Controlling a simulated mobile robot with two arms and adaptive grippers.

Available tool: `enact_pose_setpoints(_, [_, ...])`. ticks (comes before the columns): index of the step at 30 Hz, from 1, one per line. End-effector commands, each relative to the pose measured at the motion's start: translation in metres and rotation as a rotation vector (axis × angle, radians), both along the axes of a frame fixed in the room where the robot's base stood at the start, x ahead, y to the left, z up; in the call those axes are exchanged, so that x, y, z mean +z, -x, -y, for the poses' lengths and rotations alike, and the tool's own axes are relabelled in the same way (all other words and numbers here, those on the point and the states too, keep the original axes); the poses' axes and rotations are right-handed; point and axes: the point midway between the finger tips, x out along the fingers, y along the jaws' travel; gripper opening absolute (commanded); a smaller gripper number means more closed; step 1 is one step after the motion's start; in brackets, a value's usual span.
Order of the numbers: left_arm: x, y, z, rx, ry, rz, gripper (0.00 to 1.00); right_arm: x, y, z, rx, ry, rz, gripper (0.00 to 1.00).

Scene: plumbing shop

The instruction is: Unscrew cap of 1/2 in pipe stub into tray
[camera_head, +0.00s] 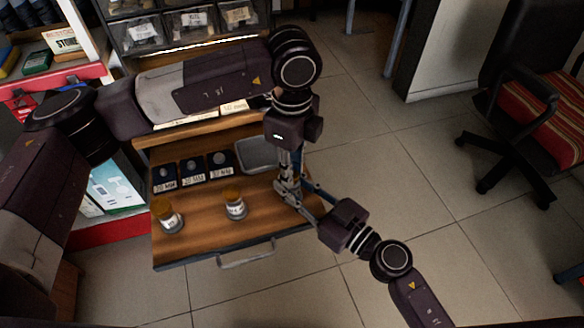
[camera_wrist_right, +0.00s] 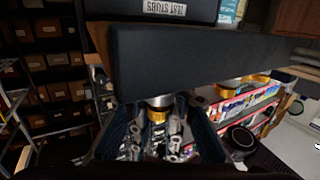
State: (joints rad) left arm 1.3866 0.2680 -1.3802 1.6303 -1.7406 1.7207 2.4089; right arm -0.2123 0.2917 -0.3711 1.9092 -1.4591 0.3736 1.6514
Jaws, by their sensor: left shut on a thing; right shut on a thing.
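Two short pipe stubs with orange-brown caps and white labels stand upright on the wooden surface, a left stub (camera_head: 168,217) and a middle stub (camera_head: 235,209). The grey tray (camera_head: 243,160) lies behind them, beside my left gripper. My left gripper (camera_head: 289,183) points down at the surface's right side, shut. My right gripper (camera_head: 286,192) reaches in from the lower right and is shut at the same spot. The held stub is hidden in the head view. In the right wrist view a brass-coloured ringed part (camera_wrist_right: 157,112) shows between the right fingers. Whether the cap has turned cannot be told.
Three dark labelled pads (camera_head: 193,170) lie in a row left of the tray. The wooden surface (camera_head: 200,242) has a metal handle (camera_head: 246,256) in front. Bins (camera_head: 192,28) stand behind. A dark panel labelled TEST STUBS (camera_wrist_right: 167,10) shows in the right wrist view.

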Motion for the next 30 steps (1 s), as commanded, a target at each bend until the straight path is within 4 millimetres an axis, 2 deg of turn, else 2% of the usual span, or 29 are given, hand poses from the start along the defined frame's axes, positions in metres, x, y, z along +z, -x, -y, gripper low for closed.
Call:
enact_pose_setpoints(7, [-0.0011, 0.0017, 0.0038, 0.432, 0.005, -0.002, 0.0, -0.0007, 0.0002, -0.0001, 0.0, 0.001, -0.001, 0.0])
enact_pose_setpoints(12, [0.0001, 0.0011, 0.0034, 0.61, 0.006, -0.001, 0.0, -0.0005, 0.0006, -0.0006, 0.002, 0.001, -0.001, 0.0])
enact_pose_setpoints(24, [0.0007, -0.0003, 0.0001, 0.67, 0.002, 0.001, 0.0, -0.0006, 0.001, -0.0011, 0.003, 0.0, -0.001, 0.0])
enact_pose_setpoints(25, [0.0007, -0.0003, 0.0001, 0.67, 0.002, 0.001, 0.22, -0.0006, 0.001, -0.0011, 0.003, 0.0, -0.001, 0.0])
enact_pose_setpoints(30, [0.0005, -0.0002, -0.0001, 0.669, 0.001, 0.001, 0.38, -0.0006, 0.001, -0.0011, 0.003, 0.0, -0.001, 0.0])
